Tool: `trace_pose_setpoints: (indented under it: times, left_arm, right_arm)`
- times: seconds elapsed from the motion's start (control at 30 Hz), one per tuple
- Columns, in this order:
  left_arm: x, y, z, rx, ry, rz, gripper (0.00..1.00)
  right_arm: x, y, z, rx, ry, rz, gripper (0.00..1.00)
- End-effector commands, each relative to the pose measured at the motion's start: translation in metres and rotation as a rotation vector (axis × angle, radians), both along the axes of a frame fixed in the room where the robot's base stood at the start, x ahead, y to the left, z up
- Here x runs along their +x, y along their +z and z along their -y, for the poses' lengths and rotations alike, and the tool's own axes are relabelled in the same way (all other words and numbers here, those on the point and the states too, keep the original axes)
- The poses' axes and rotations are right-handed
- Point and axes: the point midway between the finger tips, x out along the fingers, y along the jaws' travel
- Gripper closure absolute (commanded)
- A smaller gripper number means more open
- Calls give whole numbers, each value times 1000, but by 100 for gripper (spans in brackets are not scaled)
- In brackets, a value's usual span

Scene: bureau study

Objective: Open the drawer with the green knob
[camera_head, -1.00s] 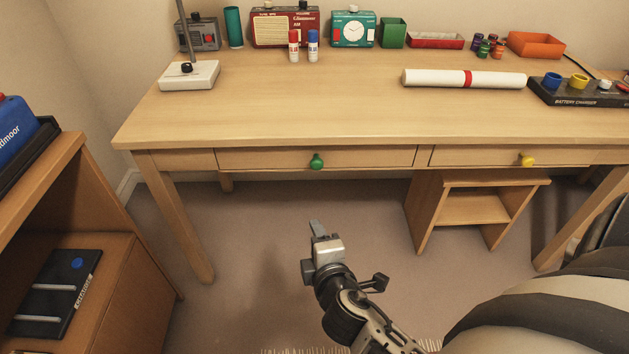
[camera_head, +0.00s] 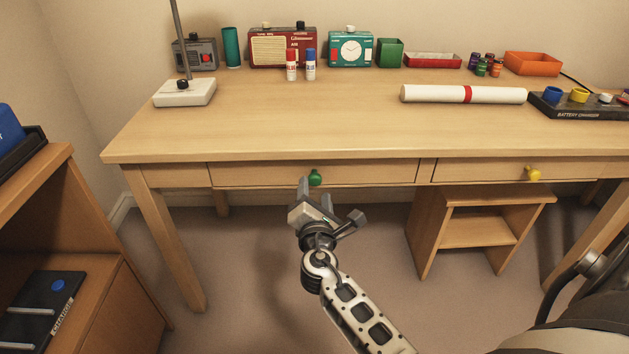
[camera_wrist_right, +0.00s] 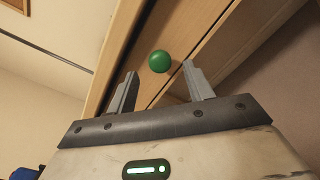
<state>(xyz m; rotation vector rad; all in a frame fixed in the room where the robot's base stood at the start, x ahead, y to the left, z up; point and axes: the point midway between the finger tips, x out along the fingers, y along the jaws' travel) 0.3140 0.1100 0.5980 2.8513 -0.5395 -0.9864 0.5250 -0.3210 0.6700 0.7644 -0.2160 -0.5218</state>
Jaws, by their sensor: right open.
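The green knob (camera_head: 315,178) is on the front of the left desk drawer (camera_head: 375,173), which sits flush with the desk. My right gripper (camera_head: 315,188) is open just in front of the knob in the head view. In the right wrist view the green knob (camera_wrist_right: 159,61) shows a little beyond the two fingertips (camera_wrist_right: 158,75), roughly centred between them. The fingers are apart and nothing is between them; I cannot tell the exact gap to the knob. My left gripper is not in view.
A second drawer with a yellow knob (camera_head: 533,174) is to the right. A small wooden stool (camera_head: 478,230) stands under the desk. A wooden cabinet (camera_head: 110,290) is at the left. The desktop (camera_head: 300,125) holds a rolled sheet (camera_head: 440,93) and several items at the back.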

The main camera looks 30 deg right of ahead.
Motion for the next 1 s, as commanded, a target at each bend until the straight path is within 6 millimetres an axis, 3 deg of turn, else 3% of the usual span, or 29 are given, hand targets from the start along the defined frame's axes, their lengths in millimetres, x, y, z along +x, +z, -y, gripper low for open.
trace_pose_setpoints:
  times: [0.1, 0.3, 0.67, 0.7, 0.87, 0.9, 1.0]
  left_arm:
    - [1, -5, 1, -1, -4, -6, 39]
    - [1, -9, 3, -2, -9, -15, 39]
    - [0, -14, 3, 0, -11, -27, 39]
    - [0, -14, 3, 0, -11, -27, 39]
    - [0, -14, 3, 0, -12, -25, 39]
    - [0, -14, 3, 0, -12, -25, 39]
    - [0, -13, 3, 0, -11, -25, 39]
  right_arm:
    - [20, 0, 13, -2, 0, 2, 48]
    - [39, -1, 24, 0, 0, 0, 48]
    - [44, 0, 27, 1, 1, 0, 48]
    - [44, 0, 27, 1, 1, 0, 51]
    - [44, 0, 27, 1, 1, 0, 96]
    - [44, 0, 27, 0, 0, 0, 100]
    - [44, 0, 27, 0, 0, 0, 100]
